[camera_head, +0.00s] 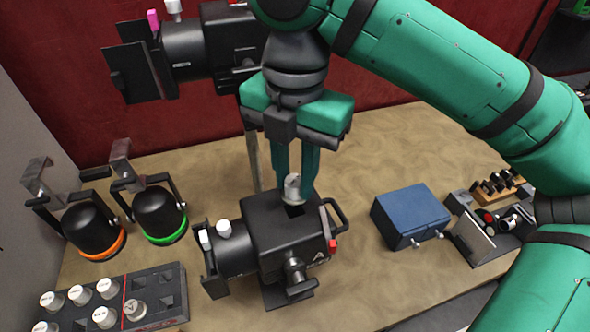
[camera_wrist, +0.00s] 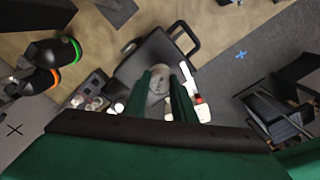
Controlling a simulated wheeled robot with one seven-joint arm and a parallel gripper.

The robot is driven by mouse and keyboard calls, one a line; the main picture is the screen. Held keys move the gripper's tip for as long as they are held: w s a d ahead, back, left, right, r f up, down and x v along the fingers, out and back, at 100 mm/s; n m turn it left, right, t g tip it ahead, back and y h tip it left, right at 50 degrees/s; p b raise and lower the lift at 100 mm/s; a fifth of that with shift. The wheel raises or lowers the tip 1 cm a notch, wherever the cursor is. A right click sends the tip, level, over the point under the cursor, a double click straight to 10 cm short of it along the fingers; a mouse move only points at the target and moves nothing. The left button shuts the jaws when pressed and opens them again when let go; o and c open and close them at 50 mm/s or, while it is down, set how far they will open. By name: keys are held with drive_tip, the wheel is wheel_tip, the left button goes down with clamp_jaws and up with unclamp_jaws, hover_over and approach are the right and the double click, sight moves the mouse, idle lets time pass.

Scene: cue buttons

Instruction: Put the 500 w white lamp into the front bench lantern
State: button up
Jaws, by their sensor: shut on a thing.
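My gripper (camera_head: 297,170) points down, shut on a small white-grey lamp (camera_head: 292,188). In the head view the lamp is just above the top opening of the black front bench lantern (camera_head: 270,232); I cannot tell whether its lower end has entered. In the wrist view the lamp (camera_wrist: 159,84) shows between my two green fingers (camera_wrist: 165,95), over the lantern body (camera_wrist: 150,60). The print on the lamp is too small to read. The lantern lies on the bench with its lens end to the left and a handle at the right.
A black tray (camera_head: 165,268) with several white-capped lamps stands at front left. Two black lamps with orange (camera_head: 95,232) and green rims (camera_head: 160,215) stand behind it. A second lantern (camera_head: 205,45) is raised at the back. A blue box (camera_head: 410,213) sits right.

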drive_tip(key=shift+f, duration=2)
drive_tip(key=o, duration=1.1)
wheel_tip(320, 180, up, 11)
drive_tip(key=shift+f, duration=0.1)
